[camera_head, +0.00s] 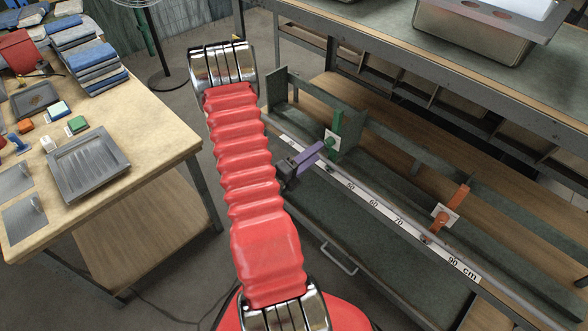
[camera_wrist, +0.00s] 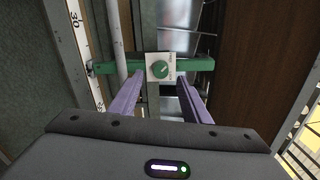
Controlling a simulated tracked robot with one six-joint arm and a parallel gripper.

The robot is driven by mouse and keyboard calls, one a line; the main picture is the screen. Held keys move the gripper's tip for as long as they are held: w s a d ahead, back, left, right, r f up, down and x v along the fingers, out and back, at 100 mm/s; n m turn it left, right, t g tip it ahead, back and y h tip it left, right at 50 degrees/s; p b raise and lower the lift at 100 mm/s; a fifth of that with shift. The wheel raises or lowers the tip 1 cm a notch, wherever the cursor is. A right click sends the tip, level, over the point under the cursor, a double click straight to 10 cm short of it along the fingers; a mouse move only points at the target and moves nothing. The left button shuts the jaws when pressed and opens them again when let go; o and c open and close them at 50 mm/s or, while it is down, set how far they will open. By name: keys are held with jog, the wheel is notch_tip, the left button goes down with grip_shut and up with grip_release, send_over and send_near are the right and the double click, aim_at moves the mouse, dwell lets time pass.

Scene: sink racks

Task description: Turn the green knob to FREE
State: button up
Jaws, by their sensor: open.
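The green knob (camera_wrist: 160,69) is a small round knob on a white square plate, fixed to a green bar (camera_wrist: 195,64) in the wrist view. Small lettering on the plate is too small to read, so I cannot tell its setting. In the head view the green bar and its white plate (camera_head: 332,140) stand at the rail, just beyond my gripper (camera_head: 311,156). My gripper's purple fingers (camera_wrist: 159,82) are open and empty in the wrist view, one each side of the plate's lower edge. They point at the knob; contact with it is not visible.
A ruled rail (camera_head: 372,205) marked in cm runs below the knob. An orange bar with a white plate (camera_head: 445,212) stands farther right along it. The steel bench (camera_head: 380,40) overhangs behind. A wooden table (camera_head: 110,185) with trays and cloths stands left.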

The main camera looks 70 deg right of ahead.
jog(key=v, duration=0.8)
jog(key=shift+a, duration=0.25)
jog(key=shift+w, duration=0.15)
dwell(0.5)
